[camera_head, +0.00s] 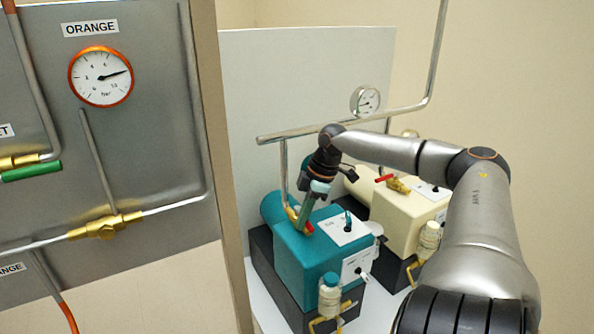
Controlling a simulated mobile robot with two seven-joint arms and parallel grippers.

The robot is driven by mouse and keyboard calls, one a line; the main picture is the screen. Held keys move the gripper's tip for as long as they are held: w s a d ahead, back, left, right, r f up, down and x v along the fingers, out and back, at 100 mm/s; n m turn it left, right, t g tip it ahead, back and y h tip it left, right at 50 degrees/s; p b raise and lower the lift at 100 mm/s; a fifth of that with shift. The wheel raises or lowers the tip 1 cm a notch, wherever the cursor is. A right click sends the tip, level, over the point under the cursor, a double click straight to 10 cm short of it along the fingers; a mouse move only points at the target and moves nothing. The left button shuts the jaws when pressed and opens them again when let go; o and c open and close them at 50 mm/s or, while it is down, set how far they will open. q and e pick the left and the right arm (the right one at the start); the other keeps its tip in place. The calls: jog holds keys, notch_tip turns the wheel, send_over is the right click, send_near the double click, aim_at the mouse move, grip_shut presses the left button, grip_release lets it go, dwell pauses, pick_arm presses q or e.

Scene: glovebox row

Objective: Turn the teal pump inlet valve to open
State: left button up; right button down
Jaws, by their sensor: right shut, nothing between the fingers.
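The teal pump (292,252) sits on a dark base right of the grey panel. Its inlet valve (291,213) is a brass body at the foot of a vertical pipe, with a red lever end (309,228) showing. My right gripper (303,216) points down at this valve, shut and empty, and covers part of the lever. I cannot tell whether its fingers touch the lever, and the lever's full angle is hidden. My left gripper is not in view.
A cream pump (410,210) with its own red lever (384,178) stands close behind to the right. A horizontal pipe (290,133) with a gauge (365,100) runs above the pumps. The grey panel (150,90) with an orange-rimmed gauge (101,77) bounds the left.

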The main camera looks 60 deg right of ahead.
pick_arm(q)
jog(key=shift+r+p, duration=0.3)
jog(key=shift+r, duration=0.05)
pick_arm(e)
jog(key=shift+s+d, duration=0.25)
jog(key=shift+d, duration=0.05)
